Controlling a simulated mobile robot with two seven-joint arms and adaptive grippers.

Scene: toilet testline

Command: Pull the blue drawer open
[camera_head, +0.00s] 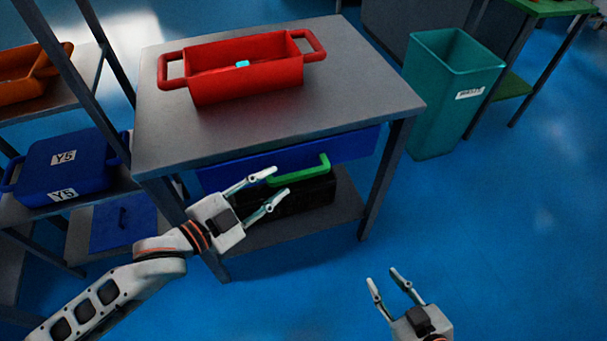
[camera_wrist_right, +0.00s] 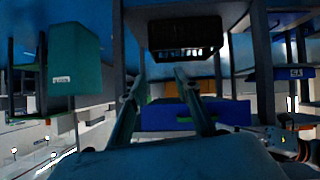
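The blue drawer (camera_head: 352,147) sits just under the grey tabletop, with its front visible below the table edge. A green bar handle (camera_head: 303,172) stands out from its front. My left gripper (camera_head: 270,182) is open, with its fingers just left of and near the handle; I cannot tell whether they touch it. The arm and fingers hide part of the drawer's left side. My right gripper (camera_head: 382,277) is open and empty, low over the floor to the right and clear of the drawer. The blue drawer also shows beyond its fingers in the right wrist view (camera_wrist_right: 168,117).
A red bin (camera_head: 250,85) with a small cyan item inside stands on the grey table (camera_head: 370,95). A black crate (camera_head: 312,197) is on the lower shelf. A teal bin (camera_head: 440,110) stands to the right. A rack with blue boxes (camera_head: 65,165) is left. Front right floor is clear.

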